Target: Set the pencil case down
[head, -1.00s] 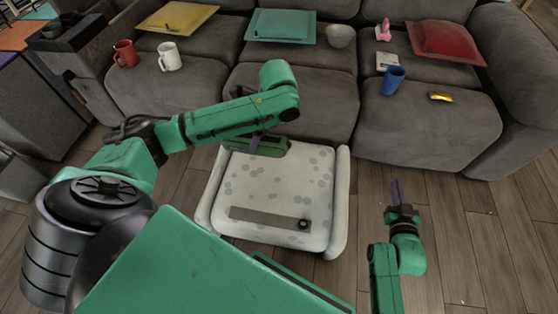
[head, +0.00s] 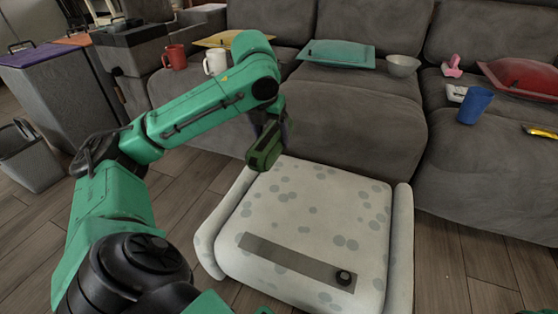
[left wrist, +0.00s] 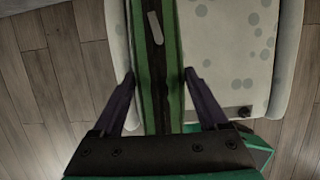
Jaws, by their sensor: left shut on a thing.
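The pencil case (head: 265,150) is long and dark green. My left gripper (head: 268,126) is shut on it, at the back left edge of the pale spotted cushioned seat (head: 320,205). In the left wrist view the pencil case (left wrist: 157,45) runs lengthwise between the two dark fingers of the gripper (left wrist: 160,80), with a dark stripe and a pale tab on top. The seat (left wrist: 228,40) shows below and beside it. I cannot tell whether the case touches the seat. My right gripper is not in view.
The seat has a grey strip (head: 290,262) with a black knob near its front; its middle is bare. Behind stands a grey sofa (head: 350,110) with a white mug (head: 215,62), a bowl (head: 403,66) and a blue cup (head: 474,105). A bin (head: 30,155) stands at left.

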